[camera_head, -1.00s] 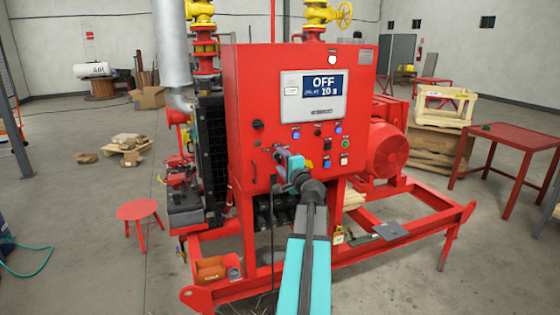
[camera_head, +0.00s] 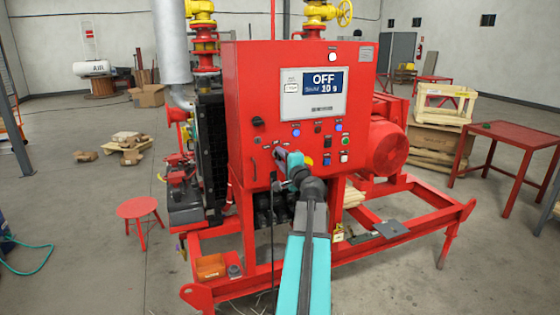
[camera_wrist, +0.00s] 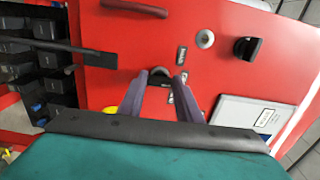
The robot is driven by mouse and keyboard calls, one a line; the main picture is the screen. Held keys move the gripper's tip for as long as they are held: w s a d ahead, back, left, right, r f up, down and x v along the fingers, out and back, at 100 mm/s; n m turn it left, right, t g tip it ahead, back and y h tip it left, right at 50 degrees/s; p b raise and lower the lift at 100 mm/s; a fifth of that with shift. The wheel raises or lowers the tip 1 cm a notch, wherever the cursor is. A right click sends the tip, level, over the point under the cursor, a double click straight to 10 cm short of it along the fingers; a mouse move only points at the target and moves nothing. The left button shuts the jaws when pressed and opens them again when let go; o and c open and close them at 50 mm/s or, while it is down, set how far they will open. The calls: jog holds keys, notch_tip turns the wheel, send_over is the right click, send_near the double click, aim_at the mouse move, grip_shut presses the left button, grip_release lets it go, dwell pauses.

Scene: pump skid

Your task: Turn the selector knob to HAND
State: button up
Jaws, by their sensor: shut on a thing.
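The red control cabinet (camera_head: 270,100) stands ahead, its display (camera_head: 311,95) reading OFF. My gripper (camera_head: 279,156) is at the lower left of the cabinet's front. In the wrist view my gripper (camera_wrist: 166,76) has its two dark fingers either side of a small dark selector knob (camera_wrist: 161,69), shut on it at the red panel. Only the knob's top edge shows between the fingers, and its pointer cannot be read. In the head view my gripper covers the knob.
Another black rotary knob (camera_head: 258,124) sits above and left of my gripper; it also shows in the wrist view (camera_wrist: 247,48). Several buttons and lamps, including a green button (camera_head: 344,157), are to the right. A cabinet handle (camera_head: 253,169) is close on the left.

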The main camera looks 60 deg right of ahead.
jog(key=shift+d+f+n+b, duration=0.15)
jog(key=shift+n+b, duration=0.65)
jog(key=shift+b, duration=1)
jog(key=shift+f+n+b, duration=0.1)
jog(key=shift+n+b, duration=0.4)
jog(key=shift+b, duration=0.5)
jog(key=n+b, duration=0.3)
jog(key=b, duration=0.3)
jog(key=n+b, duration=0.2)
jog(key=b, duration=0.3)
jog(key=shift+n, duration=0.4)
jog(key=shift+r+n+b, duration=0.25)
jog(key=shift+n+b, duration=0.25)
jog(key=shift+b, duration=0.25)
jog(key=shift+r+n, duration=0.15)
jog(key=shift+n, duration=0.15)
jog(key=o, duration=0.9)
jog(key=shift+o, duration=0.7)
